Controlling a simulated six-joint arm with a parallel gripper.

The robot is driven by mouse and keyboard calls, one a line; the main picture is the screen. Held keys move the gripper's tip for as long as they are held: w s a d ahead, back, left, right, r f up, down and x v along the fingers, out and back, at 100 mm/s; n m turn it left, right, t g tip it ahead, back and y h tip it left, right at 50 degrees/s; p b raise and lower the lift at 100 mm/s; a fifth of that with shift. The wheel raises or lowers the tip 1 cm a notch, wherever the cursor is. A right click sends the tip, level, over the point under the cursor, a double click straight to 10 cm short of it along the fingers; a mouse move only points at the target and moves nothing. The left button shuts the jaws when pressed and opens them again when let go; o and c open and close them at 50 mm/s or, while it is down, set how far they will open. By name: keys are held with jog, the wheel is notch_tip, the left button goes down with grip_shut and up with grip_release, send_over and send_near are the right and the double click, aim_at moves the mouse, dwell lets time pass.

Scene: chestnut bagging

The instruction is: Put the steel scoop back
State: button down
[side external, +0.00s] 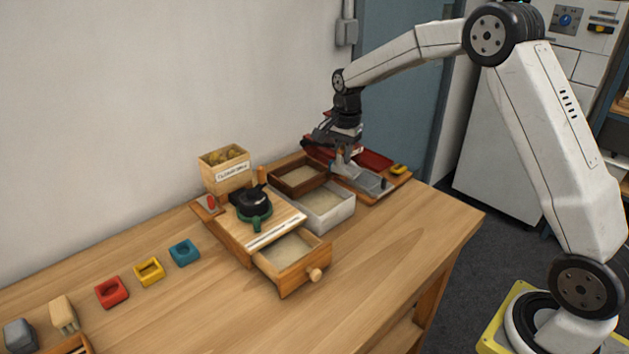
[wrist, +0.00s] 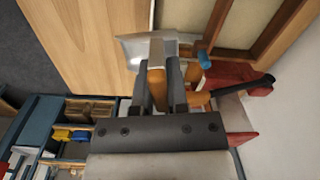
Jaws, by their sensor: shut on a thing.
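My gripper (side external: 345,160) is low over the far right part of the bench, beside the light grey bin. In the wrist view its two dark fingers (wrist: 160,95) are shut on the wooden handle of the steel scoop (wrist: 133,48). The scoop's shiny metal pan shows just past the fingertips. The fingers hide part of the handle. In the side view the scoop is hard to tell from the grey metal under the gripper, and I cannot tell whether it touches anything below.
The light grey bin (side external: 338,216) and brown wooden bin (side external: 276,184) stand left of my gripper. A red tray (side external: 377,160) lies behind, and a yellow item (side external: 398,169) lies to the right. An open drawer (side external: 287,279) juts forward. The bench's front right is clear.

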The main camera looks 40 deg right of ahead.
jog(key=s+a+f+m, duration=0.2)
jog(key=s, duration=1.6)
jog(key=shift+f+m, duration=0.15)
jog(key=shift+m, duration=0.25)
jog(key=shift+w, duration=0.1)
jog(key=shift+w+d+f, duration=0.45)
jog(key=shift+w+f, duration=1.1)
jog(key=shift+w, duration=0.65)
jog(key=shift+w+d+f, duration=0.4)
jog(key=shift+w+f, duration=1.15)
jog(key=shift+w, duration=0.6)
jog(key=shift+w+d+f, duration=0.45)
jog(key=shift+w+f, duration=1.1)
jog(key=shift+w, duration=0.65)
jog(key=shift+f, duration=0.1)
jog(key=shift+w+f, duration=0.2)
jog(key=shift+f, duration=1.55)
